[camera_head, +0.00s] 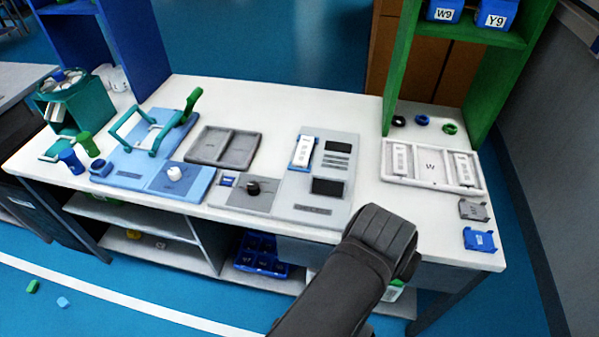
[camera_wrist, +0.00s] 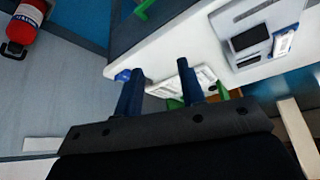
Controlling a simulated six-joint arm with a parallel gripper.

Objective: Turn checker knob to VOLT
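A grey panel (camera_head: 237,196) on the table carries a black knob (camera_head: 253,187). Right beside it stands a grey device (camera_head: 310,207) with a dark screen (camera_head: 327,186) and a white-and-blue module (camera_head: 303,151) on it. A white knob (camera_head: 174,173) sits on a light blue panel to the left. I cannot read the markings around either knob. My gripper (camera_wrist: 160,82) is open and empty in the wrist view, its two dark blue fingers apart. In the head view my dark arm hides the fingers. The wrist view shows the device's screen (camera_wrist: 249,38) at upper right, away from the fingers.
A white tray (camera_head: 431,183) marked W holds two white modules at the right, with grey (camera_head: 473,209) and blue (camera_head: 480,240) brackets near it. A green shelf (camera_head: 401,65) rises behind. A grey two-part tray (camera_head: 222,148) and teal handles (camera_head: 140,128) stand to the left.

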